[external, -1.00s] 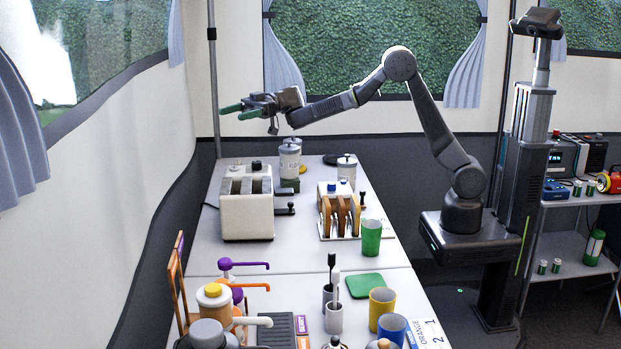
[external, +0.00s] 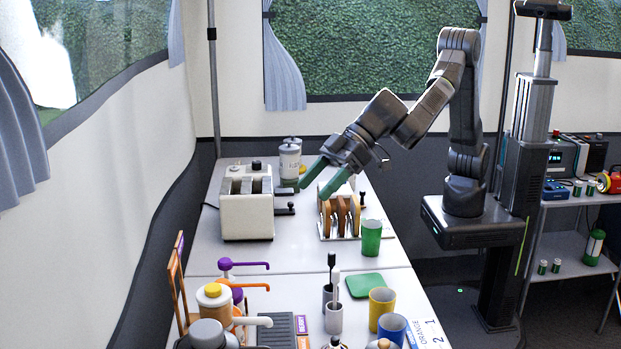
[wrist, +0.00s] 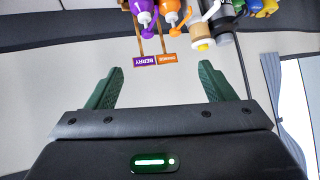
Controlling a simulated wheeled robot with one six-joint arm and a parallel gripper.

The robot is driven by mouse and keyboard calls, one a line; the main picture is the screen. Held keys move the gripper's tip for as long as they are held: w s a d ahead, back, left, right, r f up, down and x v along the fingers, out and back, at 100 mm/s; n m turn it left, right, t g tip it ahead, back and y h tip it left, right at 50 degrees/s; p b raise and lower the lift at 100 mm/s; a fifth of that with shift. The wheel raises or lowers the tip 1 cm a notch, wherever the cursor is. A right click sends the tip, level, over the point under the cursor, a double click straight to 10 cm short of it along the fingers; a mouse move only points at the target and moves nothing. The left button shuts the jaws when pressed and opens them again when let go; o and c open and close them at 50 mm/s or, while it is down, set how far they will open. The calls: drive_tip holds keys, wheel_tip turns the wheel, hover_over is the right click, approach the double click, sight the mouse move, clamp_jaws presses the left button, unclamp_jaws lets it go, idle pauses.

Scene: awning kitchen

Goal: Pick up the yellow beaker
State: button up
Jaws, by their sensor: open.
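The yellow beaker (external: 381,308) stands upright on the near table at its right side, beside a blue beaker (external: 392,329). My gripper (external: 321,184) is open and empty, with green fingers. It is above the far table, over the toast rack area, farther back and to the left of the yellow beaker, well apart from it. In the wrist view my open fingers (wrist: 157,85) show with nothing between them. I cannot identify the yellow beaker there.
A green beaker (external: 371,238) stands between my gripper and the yellow beaker. A toaster (external: 246,210), toast rack (external: 340,215), green mat (external: 365,285), brush cup (external: 333,318) and pump bottles (external: 213,300) crowd the tables. The table centre has some clear room.

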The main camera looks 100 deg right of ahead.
drive_tip(key=s+a+f+n+g+h+p, duration=0.1)
drive_tip(key=s+a+g, duration=0.15)
drive_tip(key=s, duration=0.65)
drive_tip(key=s+a+f+g+h+p, duration=0.1)
drive_tip(key=s+a, duration=0.3)
drive_tip(key=s, duration=0.6)
approach(369, 314)
drive_tip(key=shift+w+a+f+t, duration=0.1)
drive_tip(key=shift+w+f+t, duration=0.15)
drive_tip(key=shift+f, duration=0.7)
drive_tip(key=shift+p+x, duration=0.9)
drive_tip(key=shift+x, duration=1.95)
drive_tip(key=shift+c, duration=0.3)
drive_tip(key=c, duration=1)
